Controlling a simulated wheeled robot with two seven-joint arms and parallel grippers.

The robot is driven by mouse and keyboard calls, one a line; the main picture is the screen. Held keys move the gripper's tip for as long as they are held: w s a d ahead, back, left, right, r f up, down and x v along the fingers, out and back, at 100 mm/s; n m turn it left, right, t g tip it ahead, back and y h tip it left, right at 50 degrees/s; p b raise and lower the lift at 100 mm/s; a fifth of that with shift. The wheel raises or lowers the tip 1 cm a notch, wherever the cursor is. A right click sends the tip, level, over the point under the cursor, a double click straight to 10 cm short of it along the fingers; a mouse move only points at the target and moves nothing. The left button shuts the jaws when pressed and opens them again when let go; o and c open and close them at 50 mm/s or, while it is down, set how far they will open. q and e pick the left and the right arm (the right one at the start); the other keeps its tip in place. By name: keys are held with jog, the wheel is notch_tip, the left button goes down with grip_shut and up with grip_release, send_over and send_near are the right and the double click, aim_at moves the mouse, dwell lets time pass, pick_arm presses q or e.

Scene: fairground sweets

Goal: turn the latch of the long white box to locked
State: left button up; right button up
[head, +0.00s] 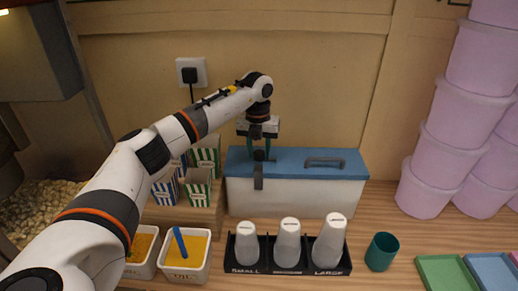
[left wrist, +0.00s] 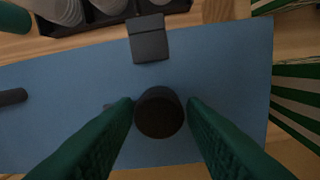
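The long white box (head: 290,198) stands on the wooden counter, its blue lid (head: 225,163) shut. A dark grey hasp (head: 258,183) hangs over the front edge near its left part; it also shows in the left wrist view (left wrist: 148,38). Behind it on the lid is a dark round knob (left wrist: 159,112), likely the latch's turning part; its lock state cannot be read. My left gripper (head: 257,152) points down over it, green fingers (left wrist: 160,108) open on either side of the knob, with thin gaps. My right gripper is not in view.
A grey handle (head: 325,162) lies on the lid's right. A black cup rack (head: 288,268) with white cups stands close in front. Striped cartons (head: 198,188) are left of the box, pink tubs (head: 435,165) right. A teal cup (head: 381,251) stands at front right.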

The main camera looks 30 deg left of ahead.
pick_arm(q)
jog(key=c, duration=0.6)
jog(key=shift+m, duration=0.3)
jog(key=m, duration=0.3)
jog(key=shift+m+b, duration=0.3)
jog(key=shift+b, duration=0.05)
jog(key=m, duration=0.3)
jog(key=shift+m, duration=0.3)
jog(key=m, duration=0.5)
jog(key=shift+m+b, duration=0.3)
jog(key=shift+b, duration=0.1)
jog(key=shift+m, duration=2.3)
